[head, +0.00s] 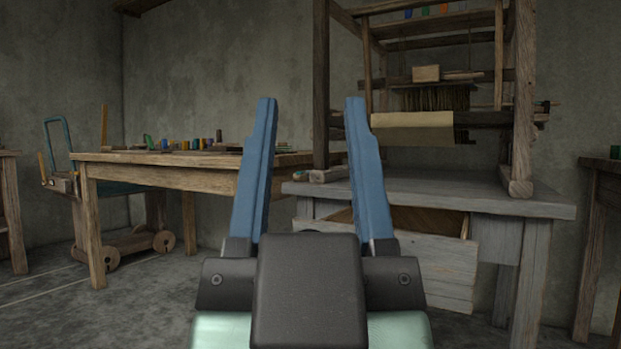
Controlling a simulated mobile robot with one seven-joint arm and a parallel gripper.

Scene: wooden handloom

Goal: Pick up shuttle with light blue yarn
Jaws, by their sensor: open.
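My gripper (311,103) is open and empty in the middle of the head view, its two blue fingers pointing up and away from me. I cannot make out a shuttle with light blue yarn for certain.
A wooden table (150,158) at the left carries several small coloured spools or blocks (185,145). A wheeled wooden cart (118,247) stands behind it. A drawer-like panel (447,262) shows under the grey table. Another table (600,168) is at the right edge.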

